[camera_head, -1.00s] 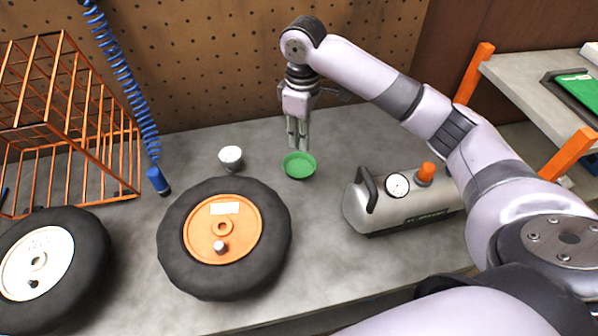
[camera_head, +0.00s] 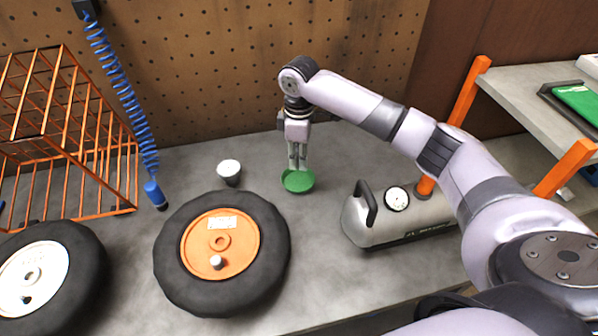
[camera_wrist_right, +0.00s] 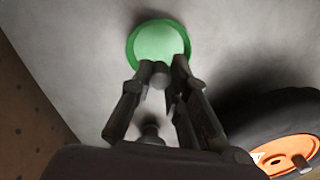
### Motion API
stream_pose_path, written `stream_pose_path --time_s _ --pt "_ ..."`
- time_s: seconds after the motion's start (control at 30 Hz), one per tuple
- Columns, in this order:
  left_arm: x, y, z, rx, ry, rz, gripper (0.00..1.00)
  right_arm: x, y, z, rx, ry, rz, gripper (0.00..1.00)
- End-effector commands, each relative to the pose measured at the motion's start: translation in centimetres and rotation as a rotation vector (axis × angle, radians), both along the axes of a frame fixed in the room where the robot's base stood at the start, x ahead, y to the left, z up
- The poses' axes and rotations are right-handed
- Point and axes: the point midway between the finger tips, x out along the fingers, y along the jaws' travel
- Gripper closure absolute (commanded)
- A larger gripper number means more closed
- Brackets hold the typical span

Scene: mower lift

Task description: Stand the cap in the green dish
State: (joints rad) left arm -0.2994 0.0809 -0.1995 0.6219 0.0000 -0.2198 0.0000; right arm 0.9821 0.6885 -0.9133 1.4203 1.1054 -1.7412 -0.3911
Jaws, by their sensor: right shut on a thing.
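The green dish (camera_head: 298,181) stands on the grey bench, and it also shows in the right wrist view (camera_wrist_right: 158,40). My right gripper (camera_head: 298,166) points down over the dish, its fingertips at or just above the dish's rear part. In the right wrist view, my right gripper (camera_wrist_right: 160,75) is shut on a small dark grey piece, apparently the cap (camera_wrist_right: 159,78), seen against the dish's near edge. I cannot tell whether the cap touches the dish. In the head view the cap is too small to make out. My left gripper is not in view.
A white-topped cup (camera_head: 229,172) stands left of the dish. A black tyre with an orange hub (camera_head: 225,235) lies in front-left. A grey tank with a gauge (camera_head: 390,222) stands right. An orange wire rack (camera_head: 60,140) and blue coiled hose (camera_head: 120,80) are at left.

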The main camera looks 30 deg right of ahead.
Motion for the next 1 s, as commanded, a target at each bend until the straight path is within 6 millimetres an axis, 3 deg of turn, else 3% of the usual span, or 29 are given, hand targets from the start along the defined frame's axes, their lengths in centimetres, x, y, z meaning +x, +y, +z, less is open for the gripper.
stream_pose_path --time_s 0.17,0.43,0.83,0.87,1.0 --pt "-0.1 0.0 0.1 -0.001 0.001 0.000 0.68 -0.1 0.0 -1.5 -0.001 0.002 0.000 0.97" --pt "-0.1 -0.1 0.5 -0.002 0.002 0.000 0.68 0.0 0.0 -5.8 -0.001 0.001 0.000 0.97" --pt "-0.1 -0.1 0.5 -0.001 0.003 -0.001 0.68 0.0 0.0 -6.4 0.000 0.000 0.000 0.97" --pt "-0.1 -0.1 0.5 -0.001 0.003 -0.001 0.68 0.0 0.0 -6.5 0.000 0.000 0.000 0.84" --pt "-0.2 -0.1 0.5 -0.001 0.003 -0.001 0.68 0.0 0.0 -6.4 0.000 0.000 0.000 0.76"
